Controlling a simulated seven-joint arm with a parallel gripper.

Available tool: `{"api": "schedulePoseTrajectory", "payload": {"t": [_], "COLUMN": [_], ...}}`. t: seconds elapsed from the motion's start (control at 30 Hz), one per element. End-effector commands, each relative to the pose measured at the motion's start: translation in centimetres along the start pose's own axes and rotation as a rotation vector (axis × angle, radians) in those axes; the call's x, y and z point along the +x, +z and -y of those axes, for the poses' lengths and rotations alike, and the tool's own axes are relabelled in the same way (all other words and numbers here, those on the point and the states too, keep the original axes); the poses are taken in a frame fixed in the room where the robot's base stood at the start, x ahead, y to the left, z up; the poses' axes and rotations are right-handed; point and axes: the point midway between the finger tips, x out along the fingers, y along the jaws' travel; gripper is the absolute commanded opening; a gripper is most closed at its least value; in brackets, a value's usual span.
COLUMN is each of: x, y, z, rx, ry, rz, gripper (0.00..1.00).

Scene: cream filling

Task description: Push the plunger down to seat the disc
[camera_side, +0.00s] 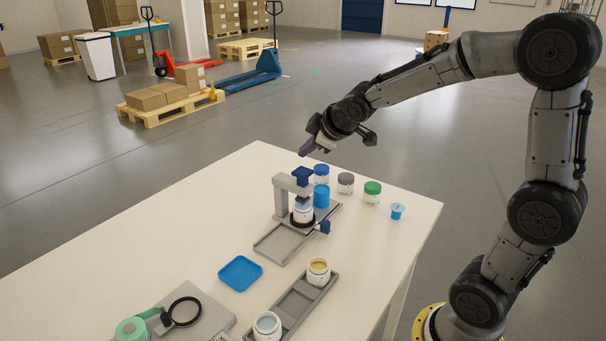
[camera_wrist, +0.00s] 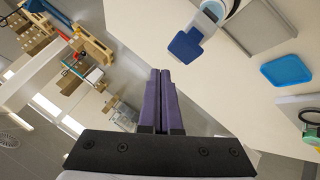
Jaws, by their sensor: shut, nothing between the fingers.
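The grey press (camera_side: 281,200) stands on the white table, with a dark blue plunger cap (camera_side: 302,174) at its top. In the wrist view the plunger cap (camera_wrist: 186,46) lies to the right of my fingertips. A white jar (camera_side: 303,213) stands upright under the plunger; part of it also shows in the wrist view (camera_wrist: 213,9). I cannot make out the disc. My gripper (camera_side: 304,152) is shut and empty, with purple fingers, above the plunger cap and apart from it. The closed fingers also show in the wrist view (camera_wrist: 160,74).
Several lidded jars, including a green-lidded one (camera_side: 372,190), stand right of the press. A blue tray (camera_side: 240,273), a grey rack with jars (camera_side: 299,301) and a scale-like plate (camera_side: 205,322) lie nearer the front.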

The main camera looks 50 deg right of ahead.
Motion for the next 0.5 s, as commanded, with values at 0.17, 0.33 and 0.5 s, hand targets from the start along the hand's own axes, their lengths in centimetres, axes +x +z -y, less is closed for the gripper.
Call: {"api": "schedulePoseTrajectory", "payload": {"t": [0.17, 0.33, 0.5], "x": [-1.1, -2.2, -2.8], "y": [-0.8, -1.6, -2.0], "z": [-0.9, -1.6, -2.0], "rx": [0.001, 0.0, 0.001], "ry": [0.001, 0.001, -0.001], "rz": [0.0, -0.001, 0.001], "gripper": [0.0, 0.0, 0.0]}}
